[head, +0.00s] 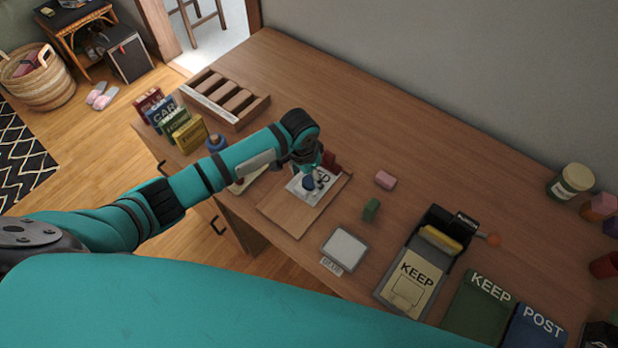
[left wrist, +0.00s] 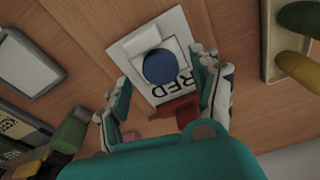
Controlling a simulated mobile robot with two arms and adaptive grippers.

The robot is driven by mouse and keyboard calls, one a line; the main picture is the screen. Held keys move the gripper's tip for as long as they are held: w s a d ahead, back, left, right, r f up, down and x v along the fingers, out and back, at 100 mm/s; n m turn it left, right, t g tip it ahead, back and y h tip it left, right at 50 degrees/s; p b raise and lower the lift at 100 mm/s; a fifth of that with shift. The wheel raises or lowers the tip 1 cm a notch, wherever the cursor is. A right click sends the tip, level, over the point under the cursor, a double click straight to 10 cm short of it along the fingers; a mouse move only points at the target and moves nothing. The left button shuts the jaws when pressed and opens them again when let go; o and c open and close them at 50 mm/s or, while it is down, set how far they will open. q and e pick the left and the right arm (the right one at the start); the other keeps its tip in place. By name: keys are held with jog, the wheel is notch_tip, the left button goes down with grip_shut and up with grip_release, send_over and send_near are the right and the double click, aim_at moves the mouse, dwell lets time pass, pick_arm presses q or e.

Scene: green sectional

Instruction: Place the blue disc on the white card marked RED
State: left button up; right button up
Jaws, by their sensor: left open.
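The white card (head: 298,194) lies on a wooden board in the head view. In the left wrist view the card (left wrist: 176,28) shows the black letters RED. My right gripper is not in view.
The wooden board (head: 277,211) lies near the table's front edge. A red block (left wrist: 178,112) is close to the left fingers. A pink block (head: 385,180), a green block (head: 371,210) and a grey-rimmed pad (head: 344,247) stand to the right.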

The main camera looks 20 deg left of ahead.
aim_at(305, 185)
pick_arm(q)
notch_tip(305, 185, up, 10)
jog(key=s, duration=0.1)
jog(key=shift+a, duration=0.35)
jog(key=shift+s, duration=0.1)
